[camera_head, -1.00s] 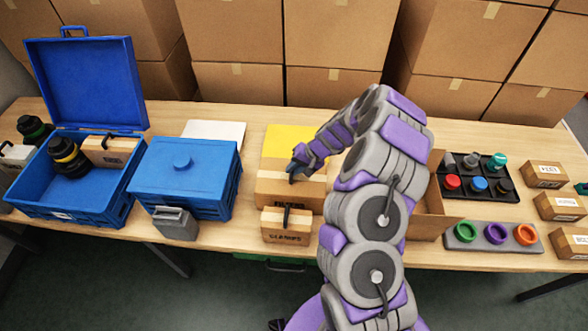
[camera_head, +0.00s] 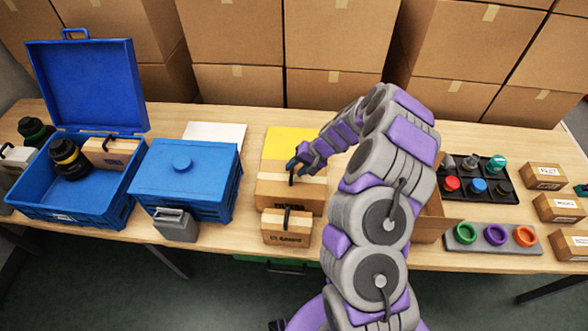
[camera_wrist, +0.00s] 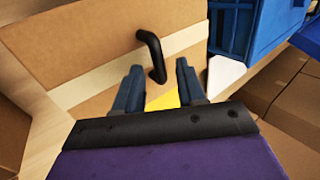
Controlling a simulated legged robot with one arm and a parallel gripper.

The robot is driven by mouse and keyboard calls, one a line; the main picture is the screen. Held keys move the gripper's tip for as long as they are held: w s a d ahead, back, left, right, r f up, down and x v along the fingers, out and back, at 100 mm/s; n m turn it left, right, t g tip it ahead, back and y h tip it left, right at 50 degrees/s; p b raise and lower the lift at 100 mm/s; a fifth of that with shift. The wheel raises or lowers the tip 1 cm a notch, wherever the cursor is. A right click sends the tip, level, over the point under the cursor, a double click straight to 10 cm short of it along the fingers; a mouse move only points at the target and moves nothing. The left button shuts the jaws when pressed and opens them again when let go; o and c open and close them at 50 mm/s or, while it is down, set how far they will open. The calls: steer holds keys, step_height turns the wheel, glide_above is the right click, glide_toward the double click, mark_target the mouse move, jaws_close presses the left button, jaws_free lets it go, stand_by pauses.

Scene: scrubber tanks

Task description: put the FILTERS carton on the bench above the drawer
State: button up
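The FILTERS carton (camera_head: 268,190) is a brown box with a pale tape band and a black handle, standing on the bench (camera_head: 215,238) at the centre; its label is not readable now. It fills the upper left of the wrist view (camera_wrist: 85,45). My gripper (camera_head: 292,169) is at the top of this carton. In the wrist view its two fingers (camera_wrist: 158,70) are spread, with the black handle (camera_wrist: 152,48) between and just beyond the tips. I see no grip on the handle. A strip of green (camera_head: 283,267) shows below the bench edge, perhaps the drawer; it is mostly hidden.
A smaller handled carton (camera_head: 273,230) stands directly in front. A yellow sheet (camera_head: 296,138) lies behind. A closed blue box (camera_head: 183,180) is left, an open brown box (camera_head: 431,225) right behind my arm. Bare bench lies between the blue box and the cartons.

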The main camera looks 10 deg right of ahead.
steer(key=p+v, duration=0.2)
steer(key=v, duration=0.8)
steer(key=s+a+r+n+g+h, duration=0.1)
steer(key=s+a+r+n, duration=0.1)
steer(key=s+a+r, duration=0.5)
steer(key=s+a+r+n+g, duration=0.2)
steer(key=s+a+r, duration=0.3)
steer(key=s+r, duration=0.4)
steer(key=s+d+r+h, duration=0.2)
steer(key=s, duration=1)
steer(key=s+d+r+g+h, duration=0.1)
steer(key=s+d+r+h, duration=0.1)
steer(key=s, duration=1)
steer(key=shift+d+h, duration=0.7)
steer(key=shift+d, duration=0.05)
steer(key=shift+a+r, duration=0.15)
